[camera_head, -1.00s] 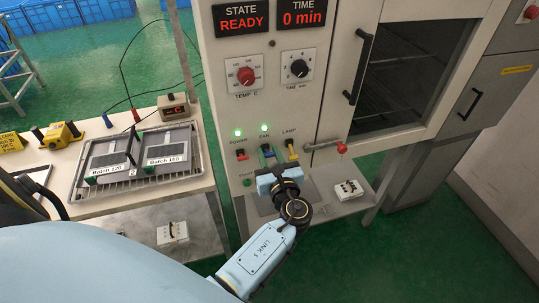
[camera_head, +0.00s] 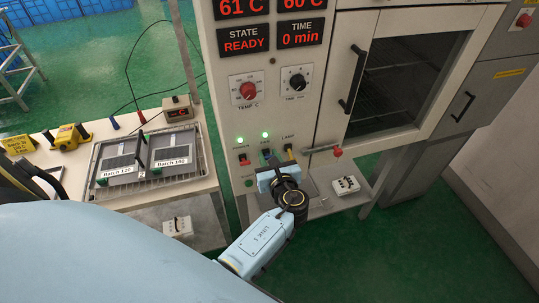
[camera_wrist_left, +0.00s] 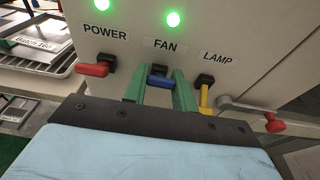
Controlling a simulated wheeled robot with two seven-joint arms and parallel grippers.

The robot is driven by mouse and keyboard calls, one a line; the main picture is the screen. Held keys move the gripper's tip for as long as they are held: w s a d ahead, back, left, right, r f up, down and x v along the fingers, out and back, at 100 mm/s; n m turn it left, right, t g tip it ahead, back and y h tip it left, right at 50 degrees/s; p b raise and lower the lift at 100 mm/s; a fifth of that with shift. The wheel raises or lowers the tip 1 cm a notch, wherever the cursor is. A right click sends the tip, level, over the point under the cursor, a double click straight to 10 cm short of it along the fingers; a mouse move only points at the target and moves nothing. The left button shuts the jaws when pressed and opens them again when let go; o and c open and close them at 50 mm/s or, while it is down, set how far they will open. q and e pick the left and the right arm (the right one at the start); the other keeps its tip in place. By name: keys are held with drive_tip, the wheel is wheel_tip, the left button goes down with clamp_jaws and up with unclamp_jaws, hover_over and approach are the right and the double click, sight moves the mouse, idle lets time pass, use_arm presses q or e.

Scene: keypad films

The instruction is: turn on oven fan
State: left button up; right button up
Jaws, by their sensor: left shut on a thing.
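The oven's control panel (camera_head: 265,110) faces me. The blue FAN switch (camera_head: 266,152) sits between the red POWER switch (camera_head: 244,159) and the yellow LAMP switch (camera_head: 289,152). My left gripper (camera_head: 269,164) is at the FAN switch. In the left wrist view its two green fingers (camera_wrist_left: 160,88) stand either side of the blue FAN lever (camera_wrist_left: 161,77) and are shut on it. The green light above FAN (camera_wrist_left: 173,19) is lit, and so is the one above POWER (camera_wrist_left: 101,4). No lit lamp shows above LAMP. My right gripper is not in view.
The LAMP switch (camera_wrist_left: 206,88) is close to the right finger. A red-tipped door handle (camera_wrist_left: 272,124) juts out further right. The oven door window (camera_head: 395,85) is at the right. A bench at the left holds a tray (camera_head: 150,182) with two labelled batches.

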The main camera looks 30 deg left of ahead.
use_arm(q)
drive_tip(key=o, duration=1)
drive_tip(key=v, duration=1.3)
drive_tip(key=shift+s+b, duration=0.2)
drive_tip(key=shift+b, duration=0.15)
drive_tip(key=shift+d+r, duration=0.1)
